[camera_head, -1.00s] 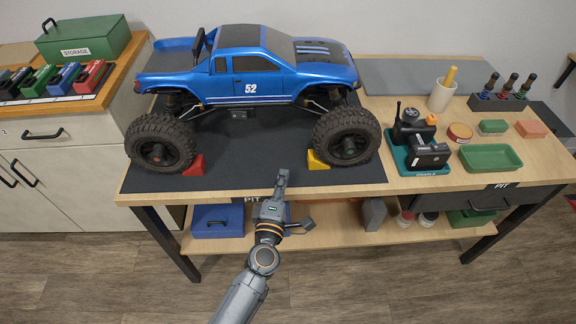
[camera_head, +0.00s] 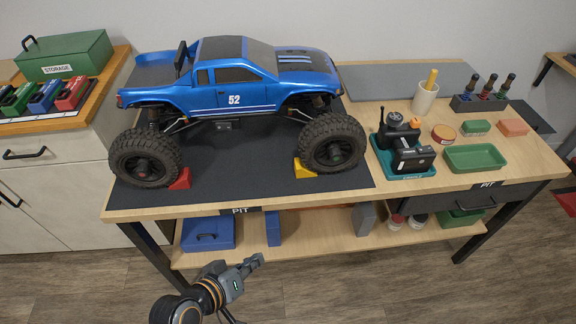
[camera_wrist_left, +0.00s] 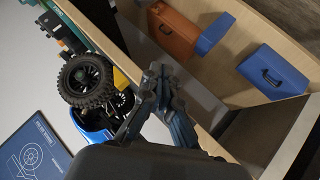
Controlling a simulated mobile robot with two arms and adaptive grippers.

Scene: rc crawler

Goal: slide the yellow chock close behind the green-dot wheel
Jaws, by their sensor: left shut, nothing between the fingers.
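The blue truck (camera_head: 215,98) numbered 52 stands on the dark mat (camera_head: 235,185). The yellow chock (camera_head: 304,169) lies on the mat at the left foot of the right-hand wheel (camera_head: 333,143); I cannot tell whether they touch. That wheel's hub showed a small green dot earlier; it is hard to make out now. A red chock (camera_head: 181,180) sits right of the left wheel (camera_head: 146,158). My left gripper (camera_head: 255,262) is shut and empty, in front of the bench and below its top edge. In the left wrist view, its fingers (camera_wrist_left: 157,78) appear beside the bench edge. My right gripper is out of view.
The bench's front edge (camera_head: 330,198) lies between my gripper and the mat. The lower shelf holds a blue case (camera_head: 207,233). Right of the truck are a teal tray (camera_head: 403,166) with a transmitter, a green tray (camera_head: 475,158) and a cup (camera_head: 424,99).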

